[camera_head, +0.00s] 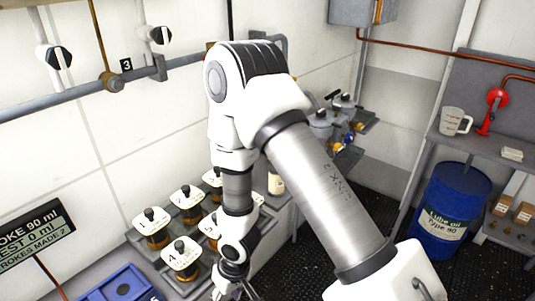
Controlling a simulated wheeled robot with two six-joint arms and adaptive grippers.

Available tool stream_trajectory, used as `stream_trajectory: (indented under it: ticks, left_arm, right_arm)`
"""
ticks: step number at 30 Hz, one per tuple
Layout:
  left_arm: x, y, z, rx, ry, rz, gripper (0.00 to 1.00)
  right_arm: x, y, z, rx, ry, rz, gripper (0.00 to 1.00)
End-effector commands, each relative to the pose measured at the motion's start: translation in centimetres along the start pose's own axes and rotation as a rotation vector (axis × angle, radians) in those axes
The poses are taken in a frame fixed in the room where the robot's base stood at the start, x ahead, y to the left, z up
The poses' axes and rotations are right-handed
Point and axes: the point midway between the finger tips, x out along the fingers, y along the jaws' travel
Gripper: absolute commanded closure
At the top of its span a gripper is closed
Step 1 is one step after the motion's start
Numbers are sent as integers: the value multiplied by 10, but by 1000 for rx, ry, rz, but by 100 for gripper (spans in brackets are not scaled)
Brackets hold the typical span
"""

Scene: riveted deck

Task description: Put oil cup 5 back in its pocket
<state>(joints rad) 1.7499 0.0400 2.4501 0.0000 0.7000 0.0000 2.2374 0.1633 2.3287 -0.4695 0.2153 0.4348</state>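Several square, white-lidded oil cups with black knobs and amber bodies stand in a grey rack beside the wall. Cup 1 (152,222) and cup 2 (186,197) are clear. A front cup, apparently 4 (180,256), stands nearer. A lid that seems to read 5 (209,229) is partly hidden behind my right arm; I cannot tell whether it is seated. Another lid behind is also partly covered. My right gripper (236,289) points down at the bottom edge, right of the front cup. Its fingertips are cut off, so its opening and any hold are unclear. My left gripper is out of view.
A blue tray (92,293) is at the lower left, near a black display (32,229). Pipes and valves run along the wall.

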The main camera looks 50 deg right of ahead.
Motion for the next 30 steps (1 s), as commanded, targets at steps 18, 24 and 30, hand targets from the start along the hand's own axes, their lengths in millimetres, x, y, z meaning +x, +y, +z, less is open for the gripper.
stream_trajectory:
  ticks: [18, 24, 30]
  left_arm:
    - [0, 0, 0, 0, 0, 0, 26]
    - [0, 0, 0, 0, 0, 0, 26]
    - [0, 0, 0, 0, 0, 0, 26]
  right_arm:
    - [98, 48, 151, -65, -106, 186, 50]
    - [98, 48, 150, -65, -106, 186, 50]
    - [98, 48, 150, -65, -106, 186, 50]
